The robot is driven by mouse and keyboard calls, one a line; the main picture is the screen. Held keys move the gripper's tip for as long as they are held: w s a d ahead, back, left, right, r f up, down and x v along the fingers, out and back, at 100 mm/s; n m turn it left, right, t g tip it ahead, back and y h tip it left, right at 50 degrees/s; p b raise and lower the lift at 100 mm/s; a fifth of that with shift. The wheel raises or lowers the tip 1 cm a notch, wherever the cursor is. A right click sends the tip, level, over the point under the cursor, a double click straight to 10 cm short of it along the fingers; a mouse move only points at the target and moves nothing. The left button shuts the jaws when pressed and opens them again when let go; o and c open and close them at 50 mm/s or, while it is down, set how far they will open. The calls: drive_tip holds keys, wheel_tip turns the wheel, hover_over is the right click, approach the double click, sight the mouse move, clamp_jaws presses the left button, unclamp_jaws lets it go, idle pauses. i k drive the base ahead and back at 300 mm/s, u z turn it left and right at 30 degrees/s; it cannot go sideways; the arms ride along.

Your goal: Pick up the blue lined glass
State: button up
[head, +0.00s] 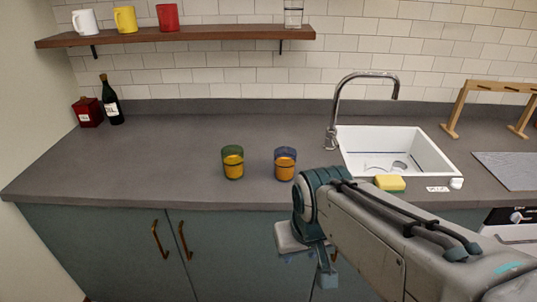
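The blue lined glass (285,164) stands upright on the grey counter near its front edge. It has a blue rim and an orange-yellow lower part. A similar glass with a green rim (233,162) stands to its left, a small gap apart. My arm comes in from the lower right. My gripper (308,260) hangs in front of the counter's front edge, below and apart from the blue lined glass. The arm hides part of the gripper, and its finger opening cannot be made out. No object shows in it.
A white sink (398,150) with a chrome faucet (345,105) is on the right. A yellow sponge (390,183) lies before it. A dark bottle (112,102) and a red box (88,112) stand back left. A wooden shelf (200,33) holds mugs. The counter's left part is clear.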

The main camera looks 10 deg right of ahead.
sight(284, 165)
drive_tip(key=z, duration=1.55)
drive_tip(key=i, duration=0.55)
drive_tip(key=u, duration=2.75)
